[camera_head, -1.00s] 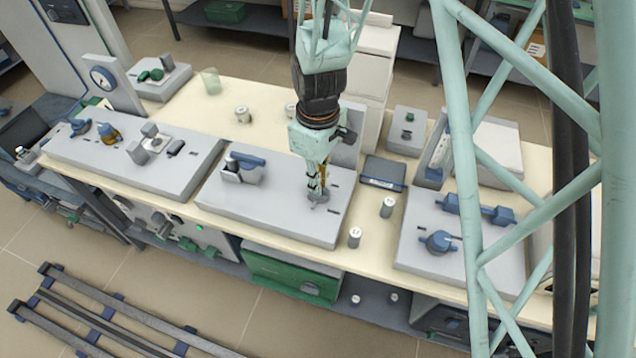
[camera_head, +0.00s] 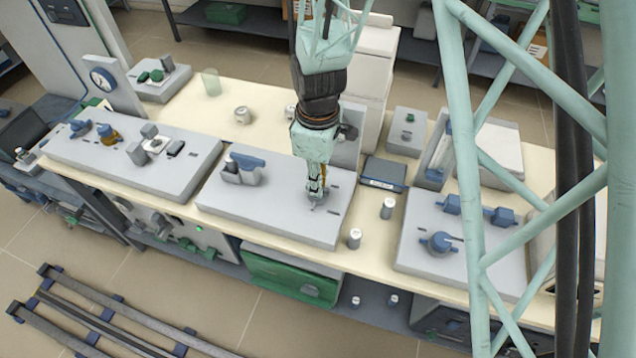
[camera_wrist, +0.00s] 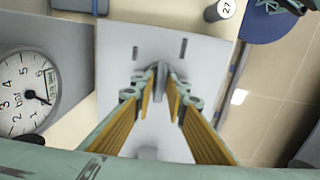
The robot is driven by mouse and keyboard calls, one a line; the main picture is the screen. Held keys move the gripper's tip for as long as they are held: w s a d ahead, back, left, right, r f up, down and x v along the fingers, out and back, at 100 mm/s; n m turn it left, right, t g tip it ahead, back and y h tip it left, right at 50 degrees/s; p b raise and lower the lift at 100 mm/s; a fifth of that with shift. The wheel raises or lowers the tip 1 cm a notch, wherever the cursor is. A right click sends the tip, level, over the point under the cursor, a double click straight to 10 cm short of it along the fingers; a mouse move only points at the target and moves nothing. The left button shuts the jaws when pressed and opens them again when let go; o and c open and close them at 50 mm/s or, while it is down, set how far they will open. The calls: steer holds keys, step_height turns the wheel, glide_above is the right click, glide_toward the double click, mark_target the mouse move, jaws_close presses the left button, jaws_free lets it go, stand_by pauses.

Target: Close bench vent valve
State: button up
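The grey vent valve handle (camera_wrist: 158,72) stands on the light grey middle panel (camera_wrist: 185,25), near two dark slots. In the head view the valve (camera_head: 317,203) is at the right part of the middle panel, largely hidden by my gripper (camera_head: 316,190). My gripper points down at it. In the wrist view the two yellow-backed fingers of my gripper (camera_wrist: 160,78) converge on the handle, one on each side, with their tips close against it. The gripper looks shut on the handle, and its exact contact is partly hidden.
A dial gauge (camera_wrist: 25,92) stands beside the panel. Small metal cylinders (camera_head: 388,208) stand to the right. Another panel with blue fittings (camera_head: 440,242) lies further right.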

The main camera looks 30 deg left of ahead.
steer(key=shift+o, duration=1.1)
steer(key=shift+r, duration=0.2)
step_height(320, 180, up, 12)
steer(key=shift+f, duration=0.1)
stand_by(0.4)
stand_by(0.4)
